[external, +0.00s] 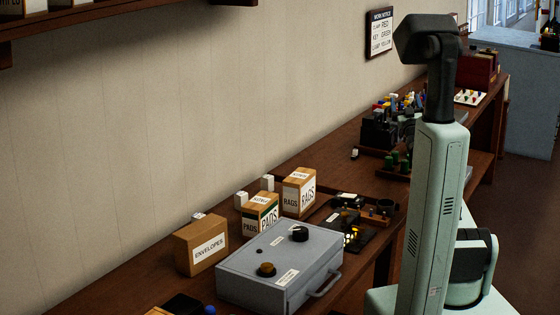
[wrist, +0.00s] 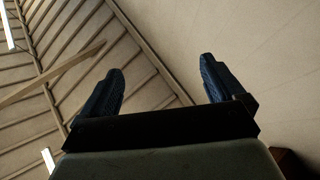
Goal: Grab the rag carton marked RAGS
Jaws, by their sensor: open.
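The rag carton (external: 299,192) is an upright box with a white label reading RAGS. It stands on the brown bench beside a similar carton marked PADS (external: 260,213), which is to its left and nearer. In the wrist view my gripper (wrist: 160,80) has its two dark blue fingers spread wide with nothing between them. The wrist camera faces the ceiling and wall, and no carton shows there. In the external view my arm stands at the right, well away from the carton, and the fingers cannot be made out.
A grey metal box (external: 281,262) with knobs and a front handle stands in front of the cartons. An ENVELOPES box (external: 201,246) is at the left. Small white blocks (external: 267,183) stand behind. A dark tray (external: 378,211) with parts lies right of the rag carton.

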